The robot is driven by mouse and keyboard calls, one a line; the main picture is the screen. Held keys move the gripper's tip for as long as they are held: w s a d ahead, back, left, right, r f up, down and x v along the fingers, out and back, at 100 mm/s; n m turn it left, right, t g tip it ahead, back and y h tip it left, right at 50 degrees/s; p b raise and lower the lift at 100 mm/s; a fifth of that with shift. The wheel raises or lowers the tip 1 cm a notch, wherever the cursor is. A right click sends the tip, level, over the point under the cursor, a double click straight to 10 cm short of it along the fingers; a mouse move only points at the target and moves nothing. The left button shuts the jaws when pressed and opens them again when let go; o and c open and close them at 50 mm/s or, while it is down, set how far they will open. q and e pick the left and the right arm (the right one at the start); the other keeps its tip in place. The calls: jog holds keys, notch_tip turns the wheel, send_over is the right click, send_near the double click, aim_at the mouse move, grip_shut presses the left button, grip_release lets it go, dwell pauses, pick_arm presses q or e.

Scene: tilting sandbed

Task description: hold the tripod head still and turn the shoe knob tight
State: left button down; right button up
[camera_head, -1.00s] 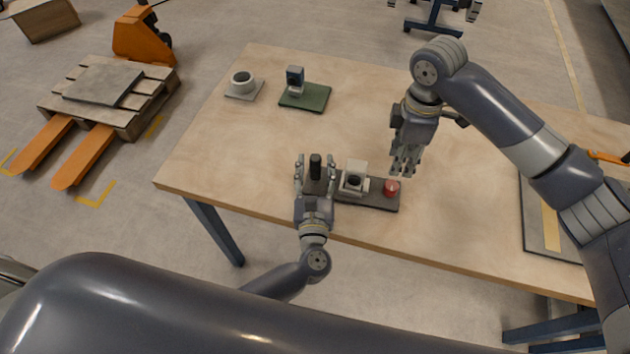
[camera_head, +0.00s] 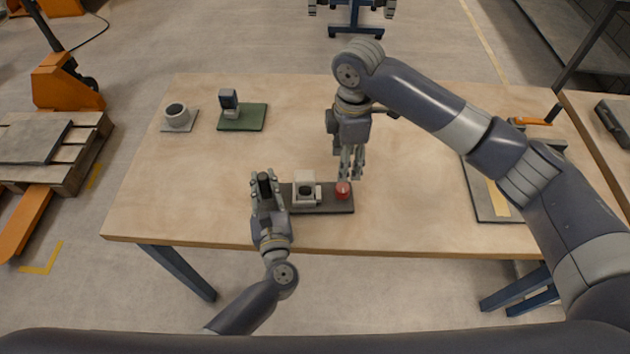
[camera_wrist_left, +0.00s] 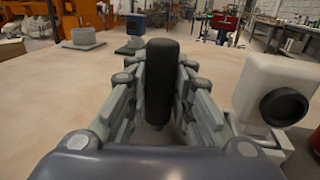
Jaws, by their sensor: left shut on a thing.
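The tripod head fixture is a dark flat base (camera_head: 325,210) near the table's front edge. It carries an upright black handle (camera_head: 265,186) at its left end, a white block with a dark round opening (camera_head: 305,189) in the middle and a red knob (camera_head: 343,190) at the right. My left gripper (camera_head: 266,182) is shut on the black handle. In the left wrist view the handle (camera_wrist_left: 161,80) stands between the fingers, with the white block (camera_wrist_left: 270,85) to the right. My right gripper (camera_head: 351,178) is just above and behind the red knob; its finger opening and any contact are unclear.
A grey ring-shaped part on a plate (camera_head: 177,115) and a small device on a green pad (camera_head: 243,116) are at the back left. A dark tray (camera_head: 487,205) lies at the right. The table (camera_head: 420,180) is clear between the fixture and tray.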

aim_at(343, 187)
notch_tip(343, 187, down, 10)
jog(key=n, duration=0.5)
jog(key=shift+f+n, duration=0.25)
jog(key=shift+n, duration=0.05)
dwell(0.3)
jog(key=c, duration=1.1)
